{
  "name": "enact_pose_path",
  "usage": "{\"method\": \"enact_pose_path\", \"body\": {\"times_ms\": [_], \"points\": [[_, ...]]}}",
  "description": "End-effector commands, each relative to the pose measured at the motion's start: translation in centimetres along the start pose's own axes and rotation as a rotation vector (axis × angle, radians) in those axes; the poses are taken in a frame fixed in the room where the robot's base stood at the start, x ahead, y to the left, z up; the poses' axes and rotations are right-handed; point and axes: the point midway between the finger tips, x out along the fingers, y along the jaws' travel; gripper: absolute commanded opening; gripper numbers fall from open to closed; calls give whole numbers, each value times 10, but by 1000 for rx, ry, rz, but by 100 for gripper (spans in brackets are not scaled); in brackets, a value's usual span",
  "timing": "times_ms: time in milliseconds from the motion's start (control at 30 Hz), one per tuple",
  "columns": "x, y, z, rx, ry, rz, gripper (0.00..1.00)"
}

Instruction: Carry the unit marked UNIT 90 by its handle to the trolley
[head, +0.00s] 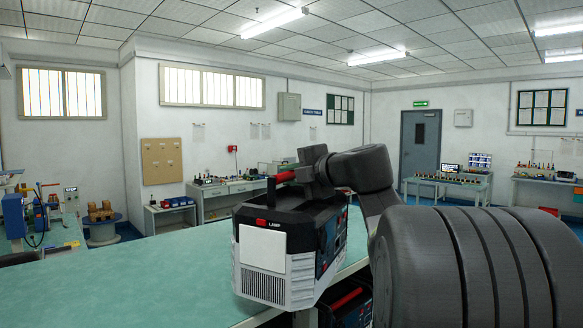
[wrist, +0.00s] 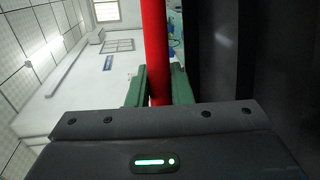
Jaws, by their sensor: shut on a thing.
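A boxy black unit (head: 290,248) with a pale vented front panel and a red top handle (head: 283,177) is in the middle of the head view. It looks upright. No UNIT 90 mark can be read on it; a small "LAMP" label shows by a red part on its top edge. My gripper (head: 300,174) is shut on the red handle from the right. In the wrist view the handle (wrist: 155,45) runs between the green fingers of my gripper (wrist: 158,88). Whether the unit's base clears the green surface cannot be told. I cannot make out a trolley.
A long green bench top (head: 130,272) spreads to the left and behind the unit, mostly bare. A second dark unit with a red handle (head: 345,298) is low, right of the held one. Workbenches (head: 445,182) line the far walls. A grey door (head: 420,142) is at the back.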

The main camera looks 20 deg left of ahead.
Motion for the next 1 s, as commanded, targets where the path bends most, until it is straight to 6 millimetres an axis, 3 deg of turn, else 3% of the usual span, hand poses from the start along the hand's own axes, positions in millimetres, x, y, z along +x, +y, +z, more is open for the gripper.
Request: {"method": "enact_pose_path", "body": {"times_ms": [133,500,1000], "points": [[-1,0,-2,-4,-1,12,0],[6,-36,-4,-3,-1,11,0],[7,-41,-4,-5,-2,11,0]]}}
